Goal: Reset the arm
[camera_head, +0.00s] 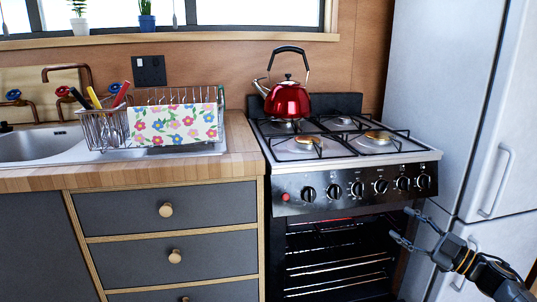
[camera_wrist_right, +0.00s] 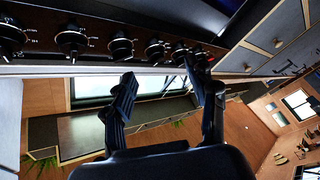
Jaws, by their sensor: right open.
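My right gripper (camera_head: 403,224) is in the lower right of the head view, in front of the stove's right side and below its knobs. Its two fingers are spread apart with nothing between them. In the right wrist view the open fingers (camera_wrist_right: 162,80) point toward the stove front, with the row of knobs (camera_wrist_right: 122,48) above them. I see no contact between the fingers and the stove. My left gripper is not in view.
The stove (camera_head: 410,152) has a red kettle (camera_head: 287,100) on a back burner. Oven racks (camera_head: 335,265) show below. A white fridge (camera_head: 440,90) stands close on the right. Left are drawers (camera_head: 120,222), a dish rack (camera_head: 100,130), a floral cloth (camera_head: 172,125) and a sink (camera_head: 30,147).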

